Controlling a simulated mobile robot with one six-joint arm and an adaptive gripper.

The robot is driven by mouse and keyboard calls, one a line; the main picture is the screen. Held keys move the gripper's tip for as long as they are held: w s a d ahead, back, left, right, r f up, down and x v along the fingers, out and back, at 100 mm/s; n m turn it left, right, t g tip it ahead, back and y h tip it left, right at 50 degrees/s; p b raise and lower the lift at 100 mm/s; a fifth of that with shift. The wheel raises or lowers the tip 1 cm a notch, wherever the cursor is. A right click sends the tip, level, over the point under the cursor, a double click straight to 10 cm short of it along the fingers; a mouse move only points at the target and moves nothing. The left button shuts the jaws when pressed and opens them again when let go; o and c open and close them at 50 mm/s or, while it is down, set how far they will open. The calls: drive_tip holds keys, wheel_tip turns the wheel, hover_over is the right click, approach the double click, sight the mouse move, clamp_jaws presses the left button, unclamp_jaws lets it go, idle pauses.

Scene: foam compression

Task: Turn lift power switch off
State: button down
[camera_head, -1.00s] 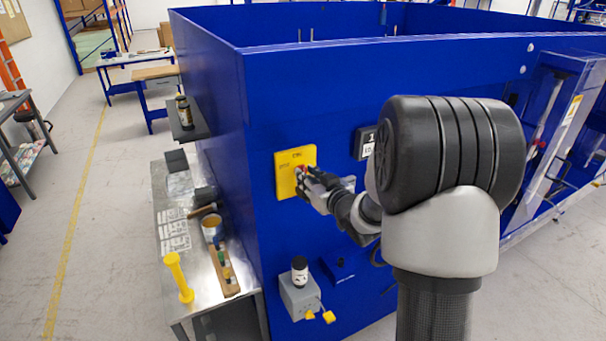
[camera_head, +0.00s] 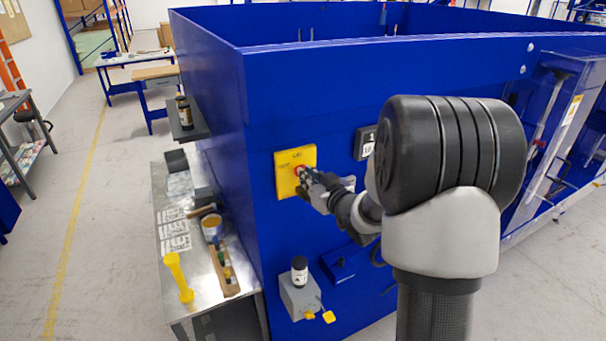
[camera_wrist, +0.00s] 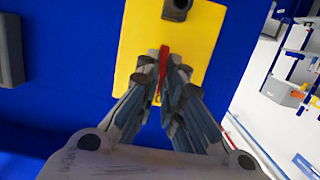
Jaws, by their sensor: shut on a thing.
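The lift power switch is a yellow plate (camera_head: 288,164) on the blue machine wall, near its left corner. It also shows in the wrist view (camera_wrist: 205,45), with a red handle (camera_wrist: 163,62) at its middle. My gripper (camera_head: 303,176) is at the plate, reaching in from the right. In the wrist view my gripper (camera_wrist: 163,80) has its two fingers closed on either side of the red handle. The fingers hide part of the handle, and its exact angle is hard to tell in the head view.
A dark numbered box (camera_head: 365,143) is on the wall right of the plate. Below are a grey box (camera_head: 298,297) with a dark-capped bottle on it and a blue bracket (camera_head: 338,268). A metal bench (camera_head: 172,215) with tools stands at the left. The floor beyond it is open.

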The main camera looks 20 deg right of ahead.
drive_tip(key=shift+a+f+n+h+b, duration=0.15)
drive_tip(key=shift+n+h+b, duration=0.25)
drive_tip(key=shift+n+b, duration=1.4)
drive_tip(key=shift+n+h+b, duration=0.5)
drive_tip(key=shift+n+b, duration=0.2)
drive_tip(key=shift+b, duration=2.7)
drive_tip(key=shift+a+f+n+t+h+b, duration=0.2)
drive_tip(key=shift+n+b, duration=0.9)
drive_tip(key=shift+b, duration=1.75)
drive_tip(key=shift+d+r+n+t+h+b, duration=0.15)
drive_tip(key=shift+n+h+b, duration=0.25)
drive_tip(key=shift+n+b, duration=1.6)
drive_tip(key=shift+a+f+n+t+b, duration=0.15)
drive_tip(key=shift+n+t+b, duration=0.6)
drive_tip(key=shift+b, duration=4.25)
drive_tip(key=shift+n, duration=1.55)
drive_tip(key=c, duration=1)
unclamp_jaws()
drive_tip(key=shift+h, duration=0.4)
